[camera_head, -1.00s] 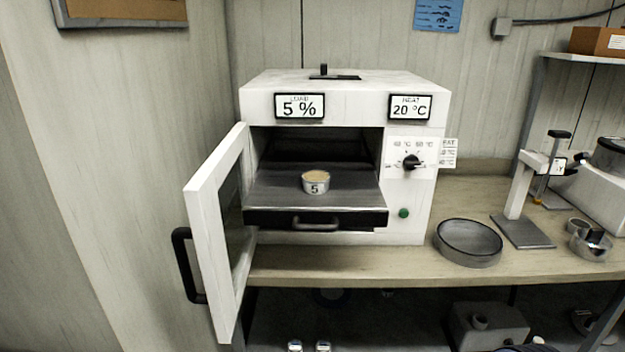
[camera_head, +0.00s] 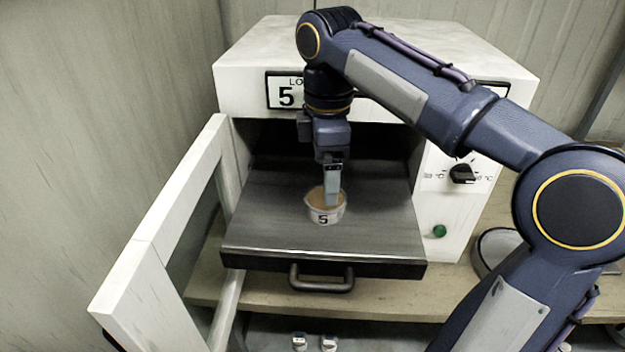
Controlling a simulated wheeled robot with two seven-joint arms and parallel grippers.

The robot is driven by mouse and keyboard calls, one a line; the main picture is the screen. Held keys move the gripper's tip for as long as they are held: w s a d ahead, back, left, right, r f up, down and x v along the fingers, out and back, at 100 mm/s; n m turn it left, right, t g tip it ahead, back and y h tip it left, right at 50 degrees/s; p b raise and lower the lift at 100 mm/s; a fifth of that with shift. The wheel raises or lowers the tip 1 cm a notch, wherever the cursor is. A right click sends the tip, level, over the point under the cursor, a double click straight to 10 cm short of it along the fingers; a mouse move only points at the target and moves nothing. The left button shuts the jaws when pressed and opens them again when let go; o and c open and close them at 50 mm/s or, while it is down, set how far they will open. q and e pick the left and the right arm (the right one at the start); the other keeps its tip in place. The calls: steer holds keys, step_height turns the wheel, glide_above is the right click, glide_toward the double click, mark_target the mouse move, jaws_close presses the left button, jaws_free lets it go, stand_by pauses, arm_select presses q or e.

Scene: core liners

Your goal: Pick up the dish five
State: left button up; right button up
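The dish five (camera_head: 323,218) is a small pale round cup with tan contents and a "5" on its front. It sits upright on the pulled-out dark tray (camera_head: 260,225) of the white oven. My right gripper (camera_head: 331,198) comes down from above, its fingers at the right part of the dish's top. The fingers overlap the rim in this view, and I cannot tell whether they are closed on it. My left gripper is out of view.
The white oven (camera_head: 235,85) has its door (camera_head: 160,250) swung open to the left. A handle (camera_head: 321,280) sits on the tray's front. A knob (camera_head: 462,174) and green button (camera_head: 439,231) are on the right. A round pan (camera_head: 492,248) is partly hidden behind my arm.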

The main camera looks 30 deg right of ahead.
steer(key=shift+w+f, duration=0.15)
steer(key=shift+f, duration=0.25)
step_height(320, 180, down, 7)
steer(key=shift+d+r, duration=0.1)
steer(key=shift+d, duration=0.05)
steer(key=shift+c, duration=0.2)
steer(key=c, duration=1.1)
steer(key=shift+r, duration=0.1)
